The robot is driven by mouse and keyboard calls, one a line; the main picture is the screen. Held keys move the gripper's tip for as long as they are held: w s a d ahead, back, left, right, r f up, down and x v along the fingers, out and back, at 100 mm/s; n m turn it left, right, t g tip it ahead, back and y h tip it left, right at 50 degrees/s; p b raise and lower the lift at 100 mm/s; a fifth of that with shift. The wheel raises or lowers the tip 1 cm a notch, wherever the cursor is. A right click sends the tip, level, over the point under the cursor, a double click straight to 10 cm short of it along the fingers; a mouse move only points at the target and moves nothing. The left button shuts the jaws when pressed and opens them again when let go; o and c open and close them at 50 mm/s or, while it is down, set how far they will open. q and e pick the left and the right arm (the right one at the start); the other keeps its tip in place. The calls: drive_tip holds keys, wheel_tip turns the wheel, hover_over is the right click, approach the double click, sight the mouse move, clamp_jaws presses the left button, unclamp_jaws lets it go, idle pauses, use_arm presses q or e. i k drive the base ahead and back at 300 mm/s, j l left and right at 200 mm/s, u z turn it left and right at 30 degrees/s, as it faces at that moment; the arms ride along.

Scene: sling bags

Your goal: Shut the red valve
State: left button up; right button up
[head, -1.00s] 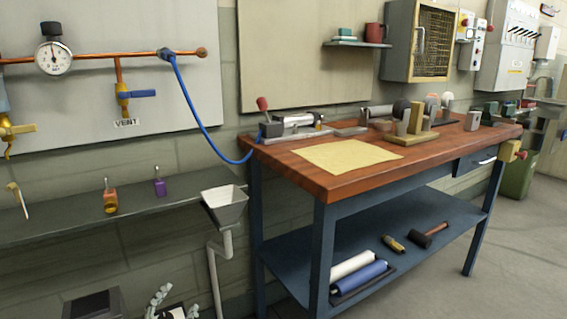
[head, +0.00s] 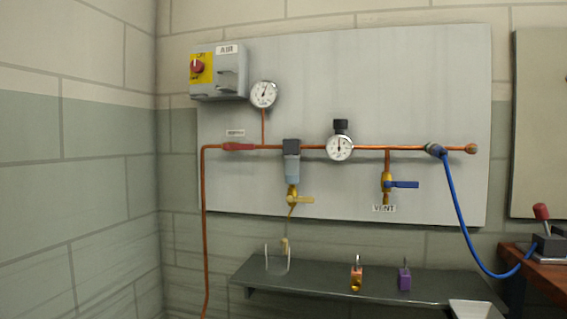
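The red valve (head: 239,146) is on the copper pipe on the wall panel, near the panel's left side, below a small label. Its red handle lies along the horizontal pipe. A blue-handled valve (head: 402,184) hangs from the same pipe at the right, above a VENT label. A yellow-handled valve (head: 300,199) sits under the filter bowl (head: 292,170). Neither of my grippers shows in this view.
A grey switch box (head: 228,72) with a red knob is at the panel's upper left. Two gauges are on the pipework. A dark shelf (head: 330,284) below holds two padlocks and a clear holder. A blue hose (head: 460,214) runs to the workbench (head: 550,276) at right.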

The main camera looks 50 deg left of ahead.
sight(226, 146)
drive_tip(key=u, duration=1.7)
